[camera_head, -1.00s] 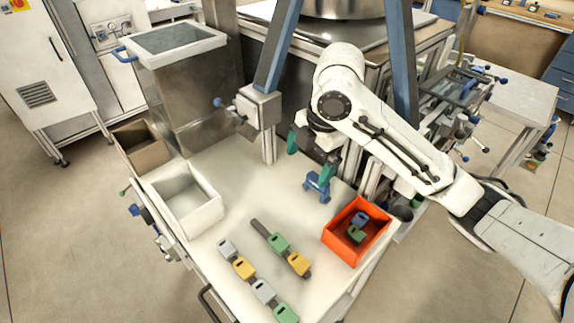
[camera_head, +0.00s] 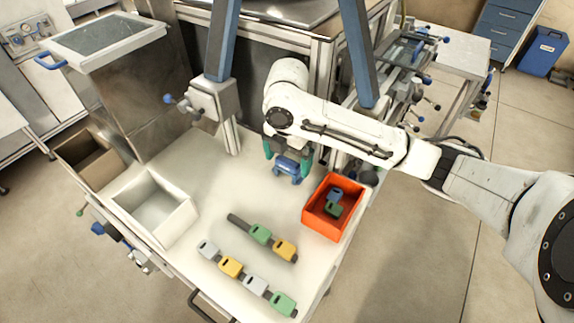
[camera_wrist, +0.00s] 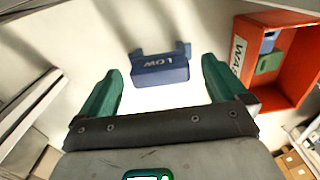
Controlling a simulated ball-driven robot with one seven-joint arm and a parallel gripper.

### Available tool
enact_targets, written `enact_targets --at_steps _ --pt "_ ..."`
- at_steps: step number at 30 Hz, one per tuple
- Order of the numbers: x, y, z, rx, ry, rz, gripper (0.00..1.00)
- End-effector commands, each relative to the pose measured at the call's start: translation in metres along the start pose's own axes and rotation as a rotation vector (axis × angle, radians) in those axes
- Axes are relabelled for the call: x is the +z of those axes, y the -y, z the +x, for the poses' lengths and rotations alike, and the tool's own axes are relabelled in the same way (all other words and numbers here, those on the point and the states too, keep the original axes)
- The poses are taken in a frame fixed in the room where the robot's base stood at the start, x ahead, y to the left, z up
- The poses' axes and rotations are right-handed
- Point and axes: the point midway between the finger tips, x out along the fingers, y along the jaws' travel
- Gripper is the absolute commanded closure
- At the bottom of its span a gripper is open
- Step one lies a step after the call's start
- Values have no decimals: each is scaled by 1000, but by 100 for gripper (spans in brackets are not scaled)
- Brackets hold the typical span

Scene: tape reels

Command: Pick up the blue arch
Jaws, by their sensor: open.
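The blue arch (camera_head: 289,168) stands on the pale worktop, left of the orange bin. In the wrist view the blue arch (camera_wrist: 160,69) lies ahead of the fingertips, centred between them, with "LOW" upside down on its face. My gripper (camera_head: 287,162) is open with its green fingers above and to either side of the arch in the head view. In the wrist view my gripper (camera_wrist: 161,77) has nothing between its fingers, and a gap shows between them and the arch.
The orange bin (camera_head: 316,224) holds a blue and a green piece, close on the right. A white open box (camera_head: 125,207) stands at left with a brown box (camera_head: 68,153) beyond it. Two rows of coloured tags (camera_head: 231,268) lie in front. Frame posts rise behind.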

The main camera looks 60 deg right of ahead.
Motion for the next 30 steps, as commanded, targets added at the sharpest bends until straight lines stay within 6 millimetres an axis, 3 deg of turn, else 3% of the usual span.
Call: enact_targets --at_steps 6,14,28,30 --pt "0 0 25 -1 0 1 1" --pt "0 -1 29 1 0 0 1" --pt "0 -1 28 1 0 1 41" --pt "0 -1 28 1 0 1 51"
